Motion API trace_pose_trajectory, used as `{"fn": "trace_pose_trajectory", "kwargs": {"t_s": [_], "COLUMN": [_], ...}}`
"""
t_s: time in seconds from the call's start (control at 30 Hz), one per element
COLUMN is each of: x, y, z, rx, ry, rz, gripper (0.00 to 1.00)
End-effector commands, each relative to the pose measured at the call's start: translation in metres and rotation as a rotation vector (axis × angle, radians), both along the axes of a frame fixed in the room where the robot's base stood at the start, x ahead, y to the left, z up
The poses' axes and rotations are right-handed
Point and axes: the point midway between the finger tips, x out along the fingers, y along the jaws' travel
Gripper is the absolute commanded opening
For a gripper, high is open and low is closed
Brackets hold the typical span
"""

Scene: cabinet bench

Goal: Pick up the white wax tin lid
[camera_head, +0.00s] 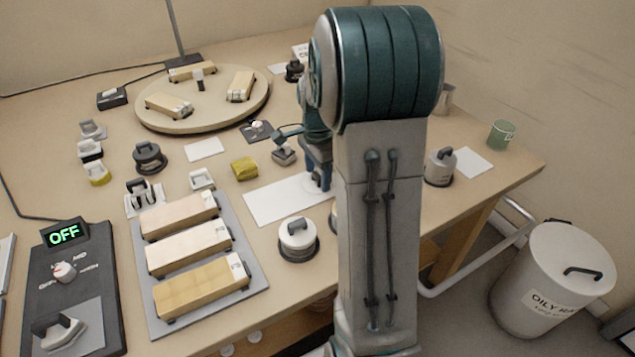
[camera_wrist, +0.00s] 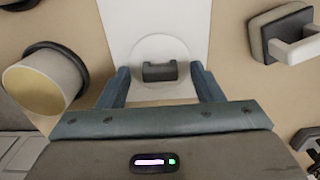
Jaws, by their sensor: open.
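In the wrist view a round white lid (camera_wrist: 160,48) with a dark block-shaped handle (camera_wrist: 160,71) lies on a white sheet (camera_wrist: 190,18). My gripper (camera_wrist: 162,88) is open, with one blue finger on each side of the lid, and the handle shows between them. I cannot tell whether the fingers touch the lid. To the left stands an open tin (camera_wrist: 48,82) with yellow contents in a dark ring. In the head view my gripper (camera_head: 318,174) is low over the white sheet (camera_head: 280,203), and the lid is mostly hidden there.
A lidded white tin (camera_head: 297,237) stands in front of the sheet, and a grey one (camera_head: 440,166) to the right. A block with a white handle (camera_wrist: 290,40) is close by on the right. A yellow cloth (camera_head: 244,169) and a tray of blocks (camera_head: 262,278) lie left.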

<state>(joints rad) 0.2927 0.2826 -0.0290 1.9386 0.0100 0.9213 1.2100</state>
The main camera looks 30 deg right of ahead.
Motion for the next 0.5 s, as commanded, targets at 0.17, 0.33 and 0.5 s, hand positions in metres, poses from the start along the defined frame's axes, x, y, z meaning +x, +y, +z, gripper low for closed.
{"fn": "trace_pose_trajectory", "kwargs": {"t_s": [0.17, 0.33, 0.5], "x": [0.0001, 0.0001, 0.0002], "y": [0.0000, 0.0000, 0.0000], "z": [0.0008, 0.0009, 0.0014], "rx": [0.000, 0.000, 0.000], "ry": [-0.001, -0.001, -0.001], "rz": [0.000, 0.000, 0.000], "gripper": [0.32, 0.12, 0.12]}}
